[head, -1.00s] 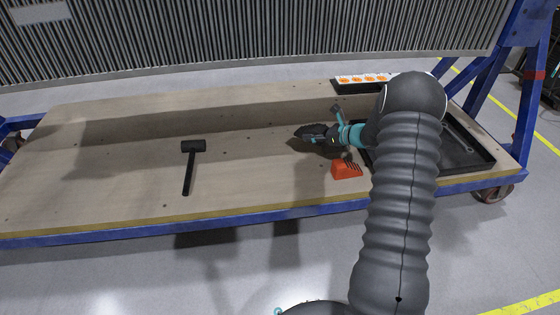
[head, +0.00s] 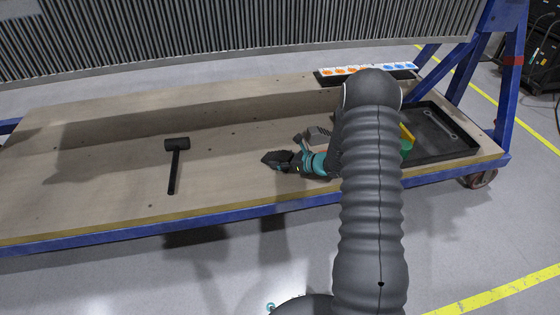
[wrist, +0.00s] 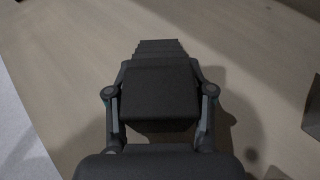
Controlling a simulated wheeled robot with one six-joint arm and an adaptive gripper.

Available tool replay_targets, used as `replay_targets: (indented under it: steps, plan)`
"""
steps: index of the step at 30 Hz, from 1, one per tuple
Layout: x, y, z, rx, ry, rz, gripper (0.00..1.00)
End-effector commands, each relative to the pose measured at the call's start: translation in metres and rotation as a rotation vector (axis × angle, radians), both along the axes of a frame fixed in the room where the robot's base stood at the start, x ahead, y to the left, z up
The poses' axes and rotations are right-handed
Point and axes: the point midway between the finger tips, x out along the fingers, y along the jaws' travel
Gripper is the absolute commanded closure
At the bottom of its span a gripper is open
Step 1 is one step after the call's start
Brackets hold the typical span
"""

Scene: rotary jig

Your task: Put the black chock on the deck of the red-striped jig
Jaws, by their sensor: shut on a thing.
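My gripper (wrist: 160,105) is shut on the black chock (wrist: 158,90), a dark block with a ridged part at its far end in the wrist view. In the head view my gripper (head: 283,159) is over the front part of the wooden bench, left of my arm. The chock appears there as a dark shape at the fingers, and its height above the wood is hard to tell. I cannot make out a red-striped jig in either view; my arm hides part of the bench.
A black mallet (head: 175,165) lies on the wooden bench (head: 90,185), left of my gripper. A grey ridged piece (head: 318,134) sits just behind my gripper. A black tray (head: 462,150) holding a wrench is at right.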

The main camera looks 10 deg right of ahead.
Motion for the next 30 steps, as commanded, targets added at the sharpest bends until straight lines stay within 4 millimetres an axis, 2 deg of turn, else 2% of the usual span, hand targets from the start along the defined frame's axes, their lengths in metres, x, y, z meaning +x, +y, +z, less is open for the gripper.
replay_targets:
  steps: [11,12,15,27,30]
  plan:
    - [0.0006,-0.0003,-0.0045,0.0,-0.003,0.0,0.94]
    - [0.0003,-0.0002,-0.0037,0.0,-0.002,-0.001,0.4]
    - [0.0003,-0.0003,-0.0035,0.0,-0.001,0.0,0.15]
    - [0.0003,-0.0003,0.0003,0.0,-0.002,-0.001,0.14]
    - [-0.0053,-0.0073,0.0032,0.0,-0.002,-0.003,0.14]
